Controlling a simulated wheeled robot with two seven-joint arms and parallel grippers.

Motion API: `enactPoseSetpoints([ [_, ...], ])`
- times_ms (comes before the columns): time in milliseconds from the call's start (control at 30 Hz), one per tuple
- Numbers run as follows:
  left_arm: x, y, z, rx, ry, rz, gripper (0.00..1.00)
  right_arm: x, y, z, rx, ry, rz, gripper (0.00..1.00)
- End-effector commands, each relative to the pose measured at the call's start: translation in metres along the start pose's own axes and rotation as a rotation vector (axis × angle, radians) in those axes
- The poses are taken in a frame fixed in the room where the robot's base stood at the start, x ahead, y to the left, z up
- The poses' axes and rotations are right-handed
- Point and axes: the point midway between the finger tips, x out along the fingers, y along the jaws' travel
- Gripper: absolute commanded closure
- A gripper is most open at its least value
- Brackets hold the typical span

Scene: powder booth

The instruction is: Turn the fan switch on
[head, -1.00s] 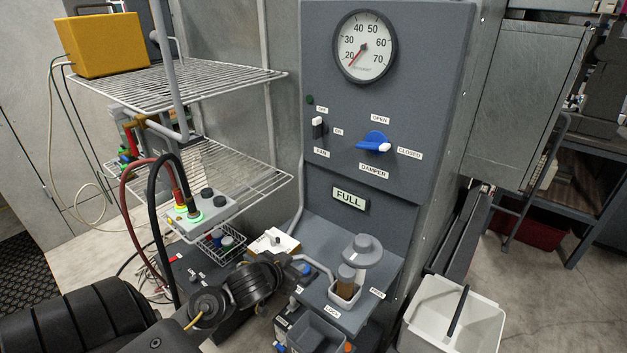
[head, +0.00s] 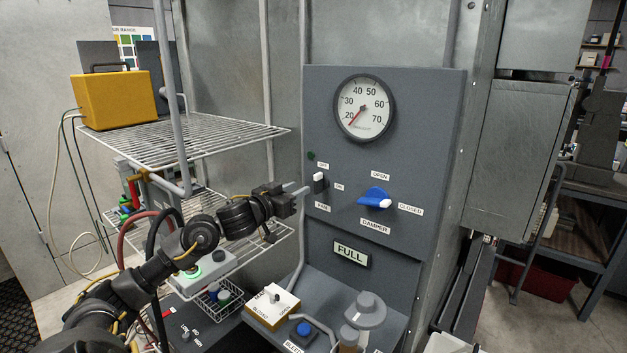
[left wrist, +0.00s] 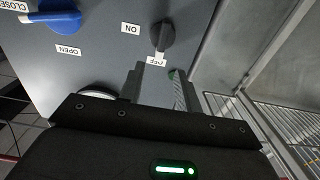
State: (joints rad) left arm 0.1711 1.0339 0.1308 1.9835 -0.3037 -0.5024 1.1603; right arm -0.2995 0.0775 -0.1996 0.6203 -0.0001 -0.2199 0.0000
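The fan switch (head: 320,184) is a dark rotary knob with a pale pointer on the grey panel (head: 420,140). Its pointer is turned up toward the OFF label; the ON label is to its right and FAN below. In the left wrist view, seen upside down, the knob (left wrist: 163,38) points at OFF. My left gripper (head: 301,191) is just left of and slightly below the switch, apart from it. In the left wrist view its two fingers (left wrist: 156,85) stand apart with bare panel between them, so it is open and empty. My right gripper is out of view.
A blue damper knob (head: 374,197) and a round gauge (head: 364,108) share the panel. A small dark lamp (head: 310,156) sits above the switch. A wire rack (head: 190,140) stands left of the panel, close to my left arm.

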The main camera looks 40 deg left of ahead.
Motion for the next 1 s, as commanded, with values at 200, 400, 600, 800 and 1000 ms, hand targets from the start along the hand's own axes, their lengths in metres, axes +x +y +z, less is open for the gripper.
enactPoseSetpoints([
  [200, 0.039, -0.001, -0.004, -0.005, 0.001, -0.002, 0.66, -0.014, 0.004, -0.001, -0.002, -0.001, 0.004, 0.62],
  [400, 0.068, 0.0, -0.002, -0.004, 0.001, -0.002, 0.66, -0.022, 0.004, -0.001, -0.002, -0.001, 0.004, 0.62],
  [600, 0.081, 0.0, 0.0, -0.001, 0.0, 0.0, 0.66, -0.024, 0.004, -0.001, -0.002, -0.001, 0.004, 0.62],
  [800, 0.082, 0.001, 0.001, 0.0, 0.0, 0.0, 0.66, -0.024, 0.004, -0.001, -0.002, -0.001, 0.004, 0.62],
  [1000, 0.082, 0.0, 0.001, 0.0, 0.0, 0.0, 0.81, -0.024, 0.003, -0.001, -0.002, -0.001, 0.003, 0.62],
])
